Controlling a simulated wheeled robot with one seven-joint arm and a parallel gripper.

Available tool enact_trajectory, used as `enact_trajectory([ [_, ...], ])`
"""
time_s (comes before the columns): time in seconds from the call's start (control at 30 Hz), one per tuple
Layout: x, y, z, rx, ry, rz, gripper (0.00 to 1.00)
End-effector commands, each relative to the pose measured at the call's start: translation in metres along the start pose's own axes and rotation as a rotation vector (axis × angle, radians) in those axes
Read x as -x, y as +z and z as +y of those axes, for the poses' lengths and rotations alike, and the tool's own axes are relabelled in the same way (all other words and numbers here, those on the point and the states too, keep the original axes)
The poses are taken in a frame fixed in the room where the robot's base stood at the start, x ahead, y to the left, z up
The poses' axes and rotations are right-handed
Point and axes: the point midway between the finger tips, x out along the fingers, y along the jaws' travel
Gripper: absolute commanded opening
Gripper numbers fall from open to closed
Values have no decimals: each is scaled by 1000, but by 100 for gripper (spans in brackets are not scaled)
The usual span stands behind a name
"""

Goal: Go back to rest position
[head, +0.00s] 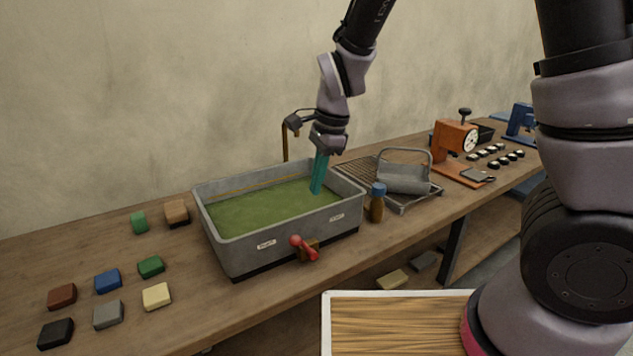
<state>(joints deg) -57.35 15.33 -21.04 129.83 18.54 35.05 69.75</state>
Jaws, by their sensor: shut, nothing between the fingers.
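My gripper (322,148) is above the right half of a grey tank (290,237) on the workbench, pointing down. It is shut, with nothing held between its fingers. A teal strip (319,175) shows directly below it and runs down to the green surface (260,207) in the tank. I cannot tell whether this strip is part of my gripper or stands apart behind it. My arm reaches in from the top of the picture.
A brass tap (285,140) rises behind the tank, and a red-handled valve (304,248) is on its front. Several coloured blocks lie left. A wooden board (400,325) is in front.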

Motion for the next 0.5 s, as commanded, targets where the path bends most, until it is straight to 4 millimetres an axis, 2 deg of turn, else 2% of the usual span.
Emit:
enact_trajectory([
  [0.13,8,-4,-1,10,-10,-9,0],
  [0.23,33,-18,-2,49,-44,-32,0],
  [0.37,88,-49,2,155,-128,-58,0],
  [0.5,150,-85,21,301,-239,-35,0],
])
